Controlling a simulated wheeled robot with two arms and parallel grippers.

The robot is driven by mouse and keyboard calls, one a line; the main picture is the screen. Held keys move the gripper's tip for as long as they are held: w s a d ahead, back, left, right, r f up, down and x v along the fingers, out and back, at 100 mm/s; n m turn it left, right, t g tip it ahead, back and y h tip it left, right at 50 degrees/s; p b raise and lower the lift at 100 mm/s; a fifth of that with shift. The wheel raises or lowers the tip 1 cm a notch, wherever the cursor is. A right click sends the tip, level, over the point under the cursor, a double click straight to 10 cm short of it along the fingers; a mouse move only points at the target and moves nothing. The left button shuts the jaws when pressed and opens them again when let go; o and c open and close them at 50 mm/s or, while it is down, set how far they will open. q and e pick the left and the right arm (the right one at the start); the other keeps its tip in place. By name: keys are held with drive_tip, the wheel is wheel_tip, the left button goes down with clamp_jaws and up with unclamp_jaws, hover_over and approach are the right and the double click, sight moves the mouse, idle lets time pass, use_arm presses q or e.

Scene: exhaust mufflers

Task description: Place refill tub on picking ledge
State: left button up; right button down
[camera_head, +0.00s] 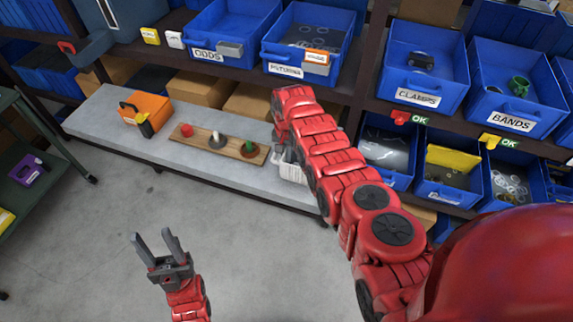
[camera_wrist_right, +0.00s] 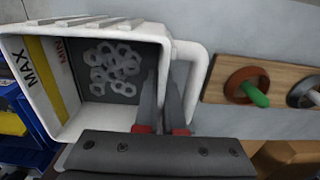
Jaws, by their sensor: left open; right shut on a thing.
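The refill tub (camera_wrist_right: 110,30) is a white container with MAX and MIN marks and several metal nuts inside. In the head view the tub (camera_head: 291,172) is mostly hidden by my right arm, at the right part of the grey picking ledge (camera_head: 95,118). I cannot tell whether the tub touches the ledge. My left gripper (camera_head: 158,243) is open and empty, in front of the ledge over the floor.
A wooden board (camera_head: 235,148) with red, grey and green knobbed pieces lies beside the tub. An orange box (camera_head: 148,108) stands further left on the ledge. Blue bins, among them the clamps bin (camera_head: 420,95), fill the shelves behind. A green rack (camera_head: 30,140) stands at left.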

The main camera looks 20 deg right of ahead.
drive_tip(key=shift+f+b, duration=0.55)
drive_tip(key=shift+f, duration=0.75)
drive_tip(key=c, duration=1)
unclamp_jaws()
drive_tip(key=shift+r, duration=0.1)
